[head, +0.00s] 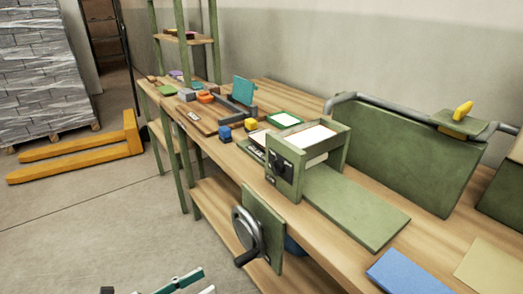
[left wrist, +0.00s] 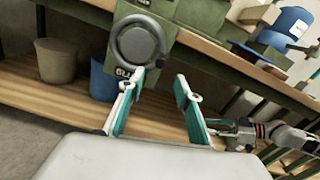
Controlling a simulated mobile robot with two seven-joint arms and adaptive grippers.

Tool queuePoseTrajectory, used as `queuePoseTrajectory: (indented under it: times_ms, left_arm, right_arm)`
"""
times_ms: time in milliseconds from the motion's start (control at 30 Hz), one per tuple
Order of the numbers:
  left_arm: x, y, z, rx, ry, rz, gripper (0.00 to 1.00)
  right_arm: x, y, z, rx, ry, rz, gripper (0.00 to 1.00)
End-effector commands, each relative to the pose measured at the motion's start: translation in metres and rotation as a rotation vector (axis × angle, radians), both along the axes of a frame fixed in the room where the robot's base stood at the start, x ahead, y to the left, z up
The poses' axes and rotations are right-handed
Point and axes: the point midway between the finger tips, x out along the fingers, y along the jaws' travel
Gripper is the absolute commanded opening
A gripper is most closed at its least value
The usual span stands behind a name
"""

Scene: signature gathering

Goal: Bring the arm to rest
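My left gripper (head: 182,283) shows at the bottom edge of the head view, mostly cut off. In the left wrist view my left gripper (left wrist: 162,85) has its two teal-lined fingers apart with nothing between them. Beyond the fingers is a green machine with a round dark handwheel (left wrist: 139,42). The handwheel also shows in the head view (head: 247,236), to the right of and above the gripper. A gripper with teal pads on a grey arm, apparently my right gripper (left wrist: 228,127), shows at the right of the left wrist view; its opening is unclear.
A long wooden workbench (head: 376,247) carries a green press (head: 285,185), small coloured blocks and boards. Bins (left wrist: 103,77) stand on its lower shelf. A yellow pallet jack (head: 80,150) is at left. Open floor (head: 90,220) lies left of the bench.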

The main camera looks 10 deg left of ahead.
Motion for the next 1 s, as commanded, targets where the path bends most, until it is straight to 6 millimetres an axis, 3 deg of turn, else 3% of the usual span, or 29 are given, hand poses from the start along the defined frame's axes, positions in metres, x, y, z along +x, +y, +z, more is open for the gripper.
queuePoseTrajectory:
  times_ms: [133, 233, 433, 567, 700, 833, 1000]
  left_arm:
    - [0.007, 0.008, 0.003, -0.179, 0.139, 0.083, 0.34]
    - [0.013, 0.02, -0.002, -0.443, 0.338, 0.194, 0.34]
    - [0.01, 0.042, -0.045, -1.107, 0.806, 0.452, 0.34]
    - [-0.01, 0.043, -0.088, -1.554, 1.088, 0.623, 0.34]
    - [-0.042, 0.03, -0.131, -1.981, 1.322, 0.798, 0.34]
    - [-0.067, 0.015, -0.158, -2.254, 1.453, 0.921, 0.34]
    - [-0.082, 0.004, -0.172, -2.403, 1.514, 0.992, 0.34]
  right_arm:
    - [0.006, 0.0, 0.013, 0.004, -0.017, -0.002, 0.4]
    - [0.011, 0.002, 0.025, 0.013, -0.032, -0.004, 0.4]
    - [0.01, 0.006, 0.039, 0.034, -0.031, -0.007, 0.4]
    - [0.005, 0.01, 0.044, 0.047, -0.02, -0.007, 0.4]
    - [-0.002, 0.015, 0.048, 0.061, -0.007, -0.005, 0.4]
    - [-0.005, 0.016, 0.049, 0.069, -0.002, -0.007, 0.4]
    - [-0.006, 0.016, 0.049, 0.071, 0.0, -0.009, 0.4]
